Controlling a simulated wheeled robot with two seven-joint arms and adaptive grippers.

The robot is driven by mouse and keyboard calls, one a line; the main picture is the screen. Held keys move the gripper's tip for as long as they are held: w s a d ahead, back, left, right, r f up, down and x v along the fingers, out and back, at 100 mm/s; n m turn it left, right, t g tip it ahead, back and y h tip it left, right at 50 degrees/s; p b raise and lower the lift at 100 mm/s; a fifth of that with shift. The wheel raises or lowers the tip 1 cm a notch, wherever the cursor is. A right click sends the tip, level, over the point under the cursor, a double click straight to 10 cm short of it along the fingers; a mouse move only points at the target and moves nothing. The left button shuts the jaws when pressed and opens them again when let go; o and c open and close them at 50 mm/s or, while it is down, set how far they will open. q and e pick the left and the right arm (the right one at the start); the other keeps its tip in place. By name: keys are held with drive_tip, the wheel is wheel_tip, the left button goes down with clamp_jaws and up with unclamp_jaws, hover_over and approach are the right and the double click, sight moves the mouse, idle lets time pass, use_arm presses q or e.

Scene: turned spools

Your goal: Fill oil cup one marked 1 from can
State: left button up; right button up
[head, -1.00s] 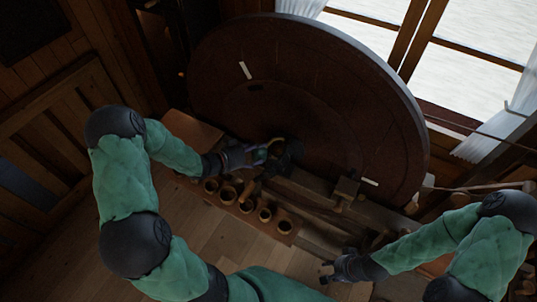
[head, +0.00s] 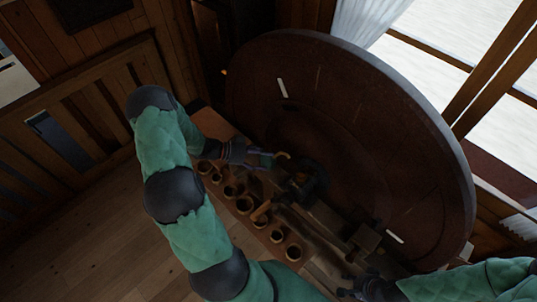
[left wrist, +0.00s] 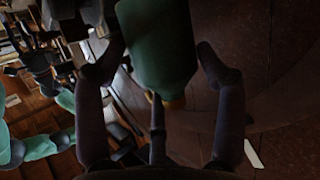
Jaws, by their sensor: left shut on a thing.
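My left gripper (head: 264,158) is shut on a green can (left wrist: 157,45) with brass-coloured parts at its lower end. The can fills the space between the two fingers in the left wrist view. In the head view the can is small and dark, with a yellowish tip at its right end. The gripper holds it up and to the left of the dark bearing block (head: 308,178) at the wheel's centre. I cannot make out any oil cup marked 1. My right gripper (head: 345,287) is low in the head view, its fingers apart and empty.
The large dark wheel (head: 400,130) with white marks stands close behind the left gripper. Several round wooden cups (head: 244,204) stand in a row on a board below it. Dark beams run lower right from the block. Open wooden floor (head: 130,230) lies at left.

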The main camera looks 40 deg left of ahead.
sight(272, 158)
use_arm(q)
drive_tip(key=shift+w+r, duration=0.1)
drive_tip(key=shift+r, duration=0.05)
drive_tip(key=shift+s+d+r+y+p, duration=0.2)
drive_tip(key=shift+d+r+y+p, duration=0.1)
drive_tip(key=shift+r+y, duration=0.15)
drive_tip(key=shift+d+r+m+g+y, duration=0.3)
drive_tip(key=shift+d+m+y, duration=0.15)
drive_tip(key=shift+d+m, duration=0.1)
drive_tip(key=shift+w+d+r+g+y+b, duration=0.2)
drive_tip(key=shift+w+d+g+y+b, duration=0.15)
drive_tip(key=shift+d+y, duration=0.25)
drive_tip(key=shift+d+r+m+g+y+b, duration=0.3)
drive_tip(key=shift+d+m+y+b, duration=0.2)
drive_tip(key=shift+y+b, duration=0.3)
drive_tip(key=shift+d+r+m+y+b, duration=0.25)
drive_tip(key=shift+d+r+y+b, duration=0.2)
drive_tip(key=shift+y, duration=0.15)
drive_tip(key=shift+w+d+r+g+y, duration=0.1)
drive_tip(key=shift+d+r+g+y, duration=0.25)
drive_tip(key=shift+y, duration=0.55)
